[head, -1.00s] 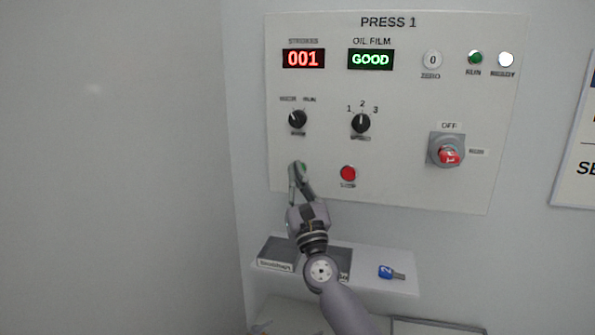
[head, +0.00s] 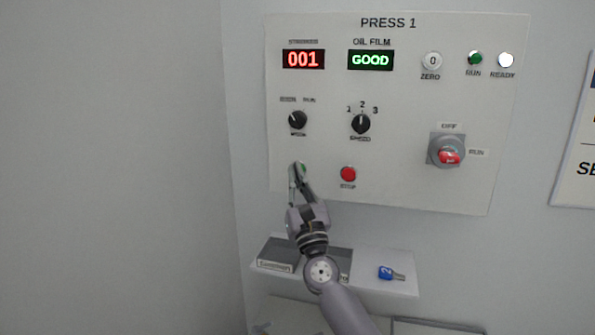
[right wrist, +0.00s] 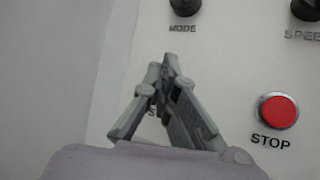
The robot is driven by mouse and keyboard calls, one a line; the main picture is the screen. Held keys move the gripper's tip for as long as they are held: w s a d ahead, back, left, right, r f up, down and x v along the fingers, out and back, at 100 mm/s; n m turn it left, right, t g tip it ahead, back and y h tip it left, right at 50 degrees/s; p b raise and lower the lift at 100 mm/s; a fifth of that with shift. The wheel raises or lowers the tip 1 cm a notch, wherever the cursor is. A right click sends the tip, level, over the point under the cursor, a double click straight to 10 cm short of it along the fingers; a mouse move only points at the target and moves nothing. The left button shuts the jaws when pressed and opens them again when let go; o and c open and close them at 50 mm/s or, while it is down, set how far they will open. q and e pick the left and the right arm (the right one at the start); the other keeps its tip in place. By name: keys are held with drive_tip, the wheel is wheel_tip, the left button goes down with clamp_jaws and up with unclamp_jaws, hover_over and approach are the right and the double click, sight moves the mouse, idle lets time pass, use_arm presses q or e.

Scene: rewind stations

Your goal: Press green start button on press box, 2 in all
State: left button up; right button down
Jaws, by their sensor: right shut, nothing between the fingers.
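The press box (head: 400,195) is a pale panel on the wall, labelled PRESS 1. Its green start button (head: 302,168) shows only in part behind my right gripper (head: 297,170) in the head view. The right gripper is shut and empty, its fingertips over the button; I cannot tell whether they touch it. In the right wrist view the right gripper (right wrist: 163,60) hides the button, beside the red stop button (right wrist: 277,111). The strokes display (head: 303,59) reads 001. The oil film display (head: 371,60) reads GOOD. My left gripper is not in view.
The mode knob (head: 298,120), speed knob (head: 361,123) and red-handled switch (head: 447,152) stand out from the panel. The red stop button (head: 348,174) is close to the right of my gripper. Below, a shelf (head: 375,262) holds dark boxes and a blue-tagged key (head: 390,272).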

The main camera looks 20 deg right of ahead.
drive_tip(key=shift+w+d+b, duration=0.2)
drive_tip(key=shift+w+b, duration=0.15)
drive_tip(key=shift+w, duration=0.05)
drive_tip(key=shift+w+d+b, duration=0.25)
drive_tip(key=shift+b, duration=0.15)
idle(0.6)
idle(0.4)
drive_tip(key=shift+s+a+p, duration=0.45)
drive_tip(key=shift+s, duration=0.2)
